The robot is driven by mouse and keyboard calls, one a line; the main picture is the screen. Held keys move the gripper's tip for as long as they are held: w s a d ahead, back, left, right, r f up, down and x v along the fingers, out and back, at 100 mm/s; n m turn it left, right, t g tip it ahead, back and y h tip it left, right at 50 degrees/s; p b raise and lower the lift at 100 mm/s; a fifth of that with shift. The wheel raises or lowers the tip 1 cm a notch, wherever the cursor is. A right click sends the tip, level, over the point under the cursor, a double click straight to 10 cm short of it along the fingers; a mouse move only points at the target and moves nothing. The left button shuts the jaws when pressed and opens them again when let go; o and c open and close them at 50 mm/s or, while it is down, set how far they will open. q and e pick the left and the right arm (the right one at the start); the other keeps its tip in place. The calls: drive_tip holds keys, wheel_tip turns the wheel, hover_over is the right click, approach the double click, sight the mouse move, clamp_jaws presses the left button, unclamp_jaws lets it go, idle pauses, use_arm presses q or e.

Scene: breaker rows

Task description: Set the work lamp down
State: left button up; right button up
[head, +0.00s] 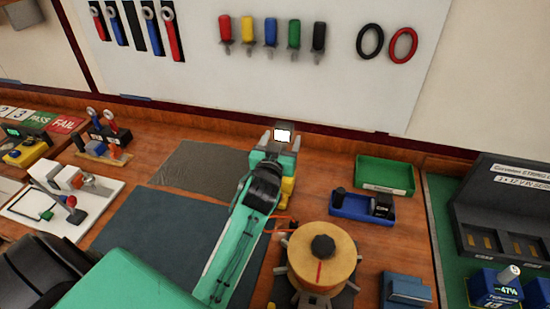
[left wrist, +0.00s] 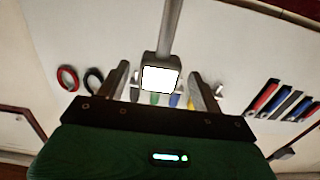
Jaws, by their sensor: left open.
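The work lamp (head: 283,136) shows a bright white lit face at the back of the workbench, in front of the wall. It also shows in the left wrist view (left wrist: 160,80), with its grey stem running to the top of that picture. My left gripper (head: 282,143) is open, with one finger on each side of the lamp head. In the left wrist view, gaps show between the head and both fingers. A yellow part (head: 288,188) shows beside my gripper; my arm hides the rest, and I cannot tell whether it belongs to the lamp. My right gripper is not in view.
A grey mat (head: 195,165) and a dark blue mat (head: 150,232) lie left of my arm. A wooden reel (head: 335,250) stands close on the right. Green (head: 385,172) and blue (head: 350,206) trays sit farther right. Tools hang on the white wall panel (head: 300,80).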

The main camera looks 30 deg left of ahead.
use_arm(q)
drive_tip(key=b+v, duration=0.1)
drive_tip(key=v, duration=0.6)
drive_tip(key=shift+s+b, duration=0.3)
drive_tip(key=shift+s, duration=0.05)
drive_tip(key=shift+d, duration=0.1)
drive_tip(key=shift+f, duration=0.1)
